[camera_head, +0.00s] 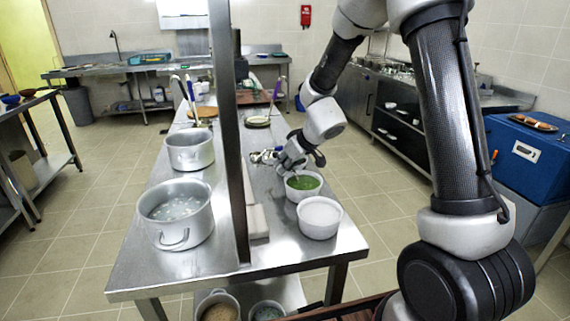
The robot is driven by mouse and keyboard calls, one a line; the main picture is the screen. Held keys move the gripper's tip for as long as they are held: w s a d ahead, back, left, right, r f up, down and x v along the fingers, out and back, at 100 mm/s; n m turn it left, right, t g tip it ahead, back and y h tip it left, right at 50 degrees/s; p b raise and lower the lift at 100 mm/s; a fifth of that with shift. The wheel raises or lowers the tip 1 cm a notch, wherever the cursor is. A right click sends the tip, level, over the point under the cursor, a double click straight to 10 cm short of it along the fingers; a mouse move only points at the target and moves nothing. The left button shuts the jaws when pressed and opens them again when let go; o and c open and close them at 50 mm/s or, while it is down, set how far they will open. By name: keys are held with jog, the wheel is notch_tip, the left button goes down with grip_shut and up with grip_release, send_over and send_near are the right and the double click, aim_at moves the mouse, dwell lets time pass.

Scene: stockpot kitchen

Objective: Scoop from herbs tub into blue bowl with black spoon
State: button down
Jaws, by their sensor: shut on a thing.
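The herbs tub (304,194) is a white round tub with green contents, on the steel table near its right edge. My gripper (291,166) is just behind and above the tub's far rim, pointing down. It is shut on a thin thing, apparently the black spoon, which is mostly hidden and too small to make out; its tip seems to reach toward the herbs. I cannot tell whether it touches them. A small dark blue bowl (10,100) is on the side table at the far left, well away from my gripper.
A second white tub (320,218) with pale contents stands right in front of the herbs tub. A large pot (175,217) and a smaller pot (190,151) stand on the left of the table. A grey upright post (232,150) rises mid-table. Utensils lie behind my gripper.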

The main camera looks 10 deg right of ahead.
jog(key=shift+s+d, duration=0.15)
jog(key=shift+s, duration=0.1)
jog(key=shift+s+d, duration=0.15)
jog(key=shift+s, duration=0.15)
jog(key=shift+w+d, duration=0.1)
jog(key=shift+w, duration=0.05)
dwell(0.4)
